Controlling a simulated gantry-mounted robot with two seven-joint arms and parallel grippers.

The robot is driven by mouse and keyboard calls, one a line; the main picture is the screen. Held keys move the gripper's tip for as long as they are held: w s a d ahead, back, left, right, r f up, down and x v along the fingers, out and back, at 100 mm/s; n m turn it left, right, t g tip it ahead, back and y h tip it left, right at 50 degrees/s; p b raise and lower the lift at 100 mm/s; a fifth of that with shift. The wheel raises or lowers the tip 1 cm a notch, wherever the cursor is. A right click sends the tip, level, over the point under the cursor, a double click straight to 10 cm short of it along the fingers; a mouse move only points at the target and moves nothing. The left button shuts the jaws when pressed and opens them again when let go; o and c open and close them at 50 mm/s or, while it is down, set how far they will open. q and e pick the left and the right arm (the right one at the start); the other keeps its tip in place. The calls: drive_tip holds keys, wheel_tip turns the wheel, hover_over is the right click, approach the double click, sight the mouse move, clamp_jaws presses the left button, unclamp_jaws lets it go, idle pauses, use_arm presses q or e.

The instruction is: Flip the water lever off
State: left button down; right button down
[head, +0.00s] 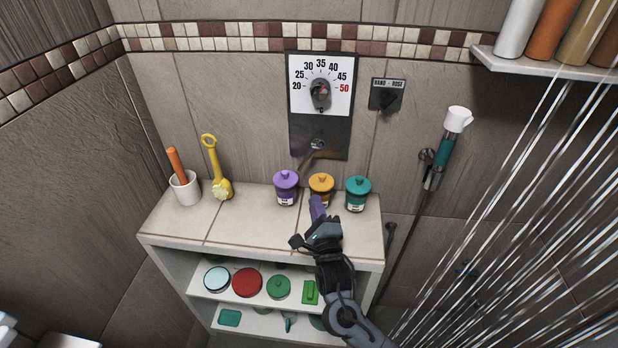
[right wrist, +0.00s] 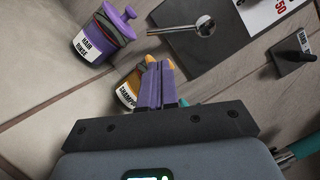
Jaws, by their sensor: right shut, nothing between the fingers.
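A grey panel (head: 300,143) hangs on the tiled wall below a temperature dial (head: 320,94). A chrome lever (head: 317,147) sits on this panel, and in the right wrist view it (right wrist: 204,29) sticks out toward the left. A smaller black lever (head: 387,99) is on the hand-dose plate to the right, also seen in the right wrist view (right wrist: 292,54). My right gripper (head: 317,207) is shut and empty, its purple fingers (right wrist: 157,85) in front of the orange jar (head: 321,184), below and apart from the chrome lever.
Purple (head: 286,188) and teal (head: 357,194) jars flank the orange one on the tiled bench (head: 250,225). A white cup (head: 185,188) and yellow brush (head: 219,180) stand left. Water streaks fall at right, near the hand shower (head: 442,150). A bottle shelf (head: 545,66) is upper right.

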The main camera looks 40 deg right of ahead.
sight(309, 154)
drive_tip(key=shift+w, duration=0.1)
drive_tip(key=b+x, duration=0.1)
drive_tip(key=x, duration=0.9)
drive_tip(key=shift+b, duration=0.3)
